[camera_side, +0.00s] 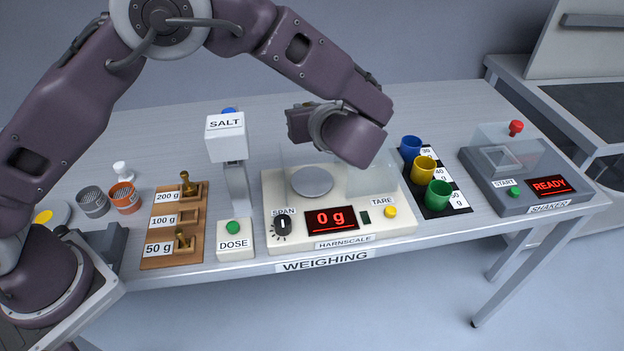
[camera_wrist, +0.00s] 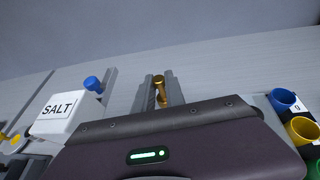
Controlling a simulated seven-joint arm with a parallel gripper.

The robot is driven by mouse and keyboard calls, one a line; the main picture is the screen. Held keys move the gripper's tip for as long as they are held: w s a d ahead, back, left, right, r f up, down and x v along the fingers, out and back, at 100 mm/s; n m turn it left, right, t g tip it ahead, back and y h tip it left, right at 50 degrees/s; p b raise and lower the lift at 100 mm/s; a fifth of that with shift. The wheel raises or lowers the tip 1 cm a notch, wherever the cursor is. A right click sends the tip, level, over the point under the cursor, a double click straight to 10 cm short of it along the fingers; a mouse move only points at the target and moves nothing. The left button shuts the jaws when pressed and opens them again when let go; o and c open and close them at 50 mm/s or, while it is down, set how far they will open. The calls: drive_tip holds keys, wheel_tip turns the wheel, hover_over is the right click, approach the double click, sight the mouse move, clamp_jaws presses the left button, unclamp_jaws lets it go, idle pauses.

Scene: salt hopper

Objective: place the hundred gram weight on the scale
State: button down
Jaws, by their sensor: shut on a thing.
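My gripper (camera_wrist: 160,94) is shut on a brass weight (camera_wrist: 160,83) with a round knob, seen between the two fingers in the wrist view. In the side view my wrist hangs above the back of the scale (camera_side: 410,229), and the fingers and the held weight cannot be made out. The scale has a bare round silver pan (camera_side: 312,181) and reads 0 g. The wooden weight rack (camera_side: 160,247) holds brass weights at its 200 g (camera_side: 189,185) and 50 g (camera_side: 183,240) places. Its 100 g place is empty.
The salt hopper (camera_side: 226,138) stands just left of the scale, with a DOSE button (camera_side: 232,227) below. Clear panels (camera_side: 372,181) rise around the pan. Blue, yellow (camera_side: 424,168) and green cups stand to the right, then the shaker (camera_side: 480,180). The table behind is clear.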

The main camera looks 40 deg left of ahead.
wheel_tip(320, 180, down, 2)
drive_tip(key=s+d, duration=0.2)
hover_over(312, 181)
drive_tip(key=shift+g, duration=0.3)
wheel_tip(312, 181, down, 9)
drive_tip(key=c, duration=1.4)
unclamp_jaws()
drive_tip(key=shift+f, duration=0.15)
